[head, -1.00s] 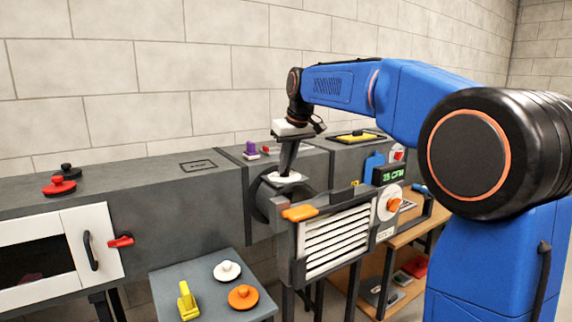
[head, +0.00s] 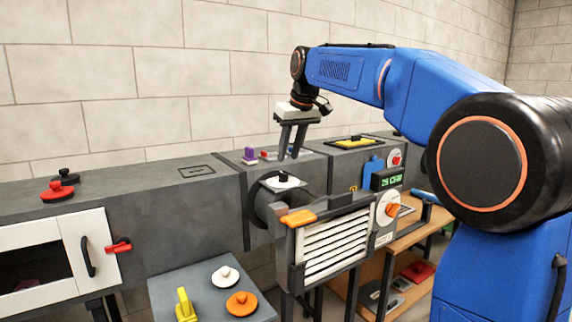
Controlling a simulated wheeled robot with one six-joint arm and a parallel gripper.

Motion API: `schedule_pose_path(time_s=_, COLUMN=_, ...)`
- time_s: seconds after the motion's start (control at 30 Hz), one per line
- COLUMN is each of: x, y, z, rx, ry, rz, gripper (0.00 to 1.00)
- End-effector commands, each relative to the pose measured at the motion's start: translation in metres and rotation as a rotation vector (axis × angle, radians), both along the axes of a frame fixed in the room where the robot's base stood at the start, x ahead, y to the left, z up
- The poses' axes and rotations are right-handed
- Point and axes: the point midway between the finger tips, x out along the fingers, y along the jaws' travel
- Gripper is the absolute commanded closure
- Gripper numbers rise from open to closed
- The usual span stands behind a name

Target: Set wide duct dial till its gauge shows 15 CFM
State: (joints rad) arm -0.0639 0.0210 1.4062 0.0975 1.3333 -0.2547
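The gauge (head: 389,180) is a dark display with green characters that appear to read 25 CFM. Just below it, an orange knob (head: 393,210) sits on a white round dial plate (head: 382,207) on the right side of the wide duct, beside the louvred grille (head: 333,242). My gripper (head: 289,157) points down above the duct, up and left of the dial. Its two fingers stand apart with nothing between them.
An orange handle (head: 298,218) sticks out at the grille's upper left corner. A grey side table (head: 190,267) holds white, orange and yellow pieces. A blue object (head: 373,168) stands beside the gauge. The space in front of the dial looks clear.

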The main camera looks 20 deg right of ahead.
Motion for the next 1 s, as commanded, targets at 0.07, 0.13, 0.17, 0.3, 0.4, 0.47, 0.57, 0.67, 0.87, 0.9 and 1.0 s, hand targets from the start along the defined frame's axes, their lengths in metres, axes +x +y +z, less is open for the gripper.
schedule_pose_path(time_s=0.07, x=-0.006, y=-0.002, z=0.016, rx=0.000, ry=-0.003, rz=0.000, gripper=0.72)
schedule_pose_path(time_s=0.13, x=-0.011, y=-0.004, z=0.029, rx=0.000, ry=-0.003, rz=0.000, gripper=0.72)
schedule_pose_path(time_s=0.17, x=-0.013, y=-0.005, z=0.035, rx=0.000, ry=-0.003, rz=0.000, gripper=0.72)
schedule_pose_path(time_s=0.3, x=-0.023, y=-0.008, z=0.060, rx=0.000, ry=-0.003, rz=0.000, gripper=0.72)
schedule_pose_path(time_s=0.4, x=-0.029, y=-0.009, z=0.075, rx=0.001, ry=-0.002, rz=0.000, gripper=0.72)
schedule_pose_path(time_s=0.47, x=-0.032, y=-0.010, z=0.082, rx=0.001, ry=-0.002, rz=0.000, gripper=0.72)
schedule_pose_path(time_s=0.57, x=-0.036, y=-0.012, z=0.092, rx=0.000, ry=-0.001, rz=0.000, gripper=0.72)
schedule_pose_path(time_s=0.67, x=-0.038, y=-0.012, z=0.097, rx=0.000, ry=-0.001, rz=0.000, gripper=0.72)
schedule_pose_path(time_s=0.87, x=-0.040, y=-0.013, z=0.100, rx=0.000, ry=0.000, rz=0.000, gripper=0.72)
schedule_pose_path(time_s=0.9, x=-0.039, y=-0.013, z=0.100, rx=0.000, ry=0.000, rz=0.000, gripper=0.72)
schedule_pose_path(time_s=1.0, x=-0.039, y=-0.013, z=0.100, rx=0.000, ry=0.000, rz=0.000, gripper=0.72)
